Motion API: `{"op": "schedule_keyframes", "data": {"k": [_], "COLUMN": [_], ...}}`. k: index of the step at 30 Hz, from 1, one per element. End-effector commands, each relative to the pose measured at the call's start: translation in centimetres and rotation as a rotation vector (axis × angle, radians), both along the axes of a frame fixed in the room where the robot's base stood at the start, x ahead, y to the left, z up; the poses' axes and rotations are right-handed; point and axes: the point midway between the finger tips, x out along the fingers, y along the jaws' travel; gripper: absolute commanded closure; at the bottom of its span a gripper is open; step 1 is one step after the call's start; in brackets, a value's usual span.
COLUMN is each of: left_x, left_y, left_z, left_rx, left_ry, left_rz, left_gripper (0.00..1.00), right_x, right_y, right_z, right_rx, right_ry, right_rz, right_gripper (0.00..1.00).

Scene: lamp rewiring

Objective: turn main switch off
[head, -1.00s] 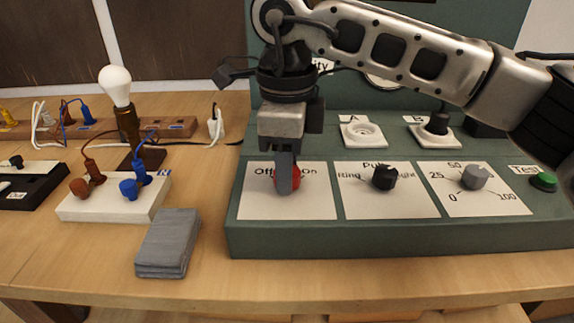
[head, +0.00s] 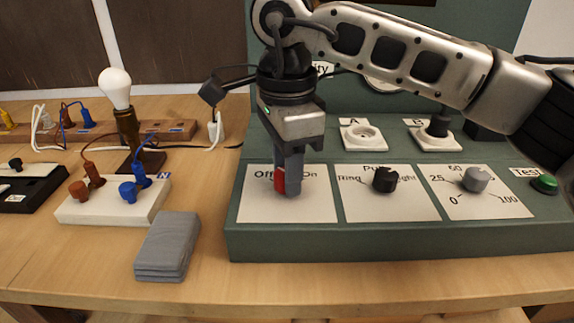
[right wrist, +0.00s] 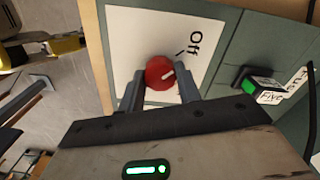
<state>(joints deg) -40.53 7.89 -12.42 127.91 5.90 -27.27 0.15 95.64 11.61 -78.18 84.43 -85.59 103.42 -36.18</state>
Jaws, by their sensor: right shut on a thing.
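The main switch is a red knob (head: 280,181) on a white plate (head: 312,205) marked Off and On, at the left of the green panel. My right gripper (head: 287,190) points down over this plate and is shut on the red knob, partly hiding it in the head view. My left gripper is not in view.
To the right on the green panel (head: 400,240) are a black knob (head: 385,179), a grey knob (head: 476,179) and a green Test button (head: 544,184). A folded grey cloth (head: 167,246), a white terminal block (head: 112,201) and a bulb on a stand (head: 118,90) are left of the panel.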

Motion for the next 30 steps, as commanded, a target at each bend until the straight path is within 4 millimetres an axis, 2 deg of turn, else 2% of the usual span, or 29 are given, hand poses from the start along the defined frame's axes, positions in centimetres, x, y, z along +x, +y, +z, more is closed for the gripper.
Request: {"op": "schedule_keyframes", "data": {"k": [9,10,12,23,26,30], "left_x": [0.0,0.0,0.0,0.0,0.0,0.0], "left_y": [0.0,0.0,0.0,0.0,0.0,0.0], "left_z": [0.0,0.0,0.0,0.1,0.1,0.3], "left_rx": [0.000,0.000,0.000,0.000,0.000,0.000], "left_ry": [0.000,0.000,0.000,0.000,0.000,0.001], "left_rz": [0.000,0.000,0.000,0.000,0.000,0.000], "left_gripper": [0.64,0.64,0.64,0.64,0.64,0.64], "right_x": [0.0,0.0,0.0,0.0,0.1,0.1], "right_y": [0.1,0.1,0.0,0.0,0.0,0.1], "right_z": [0.2,0.2,0.2,0.6,2.0,5.1], "right_rx": [0.005,0.004,0.004,0.002,0.002,0.003], "right_ry": [-0.004,-0.004,-0.004,-0.002,-0.005,-0.006], "right_rz": [0.003,0.003,0.003,0.001,0.000,-0.001], "right_gripper": [0.89,0.58,0.45,0.45,0.45,0.45]}}
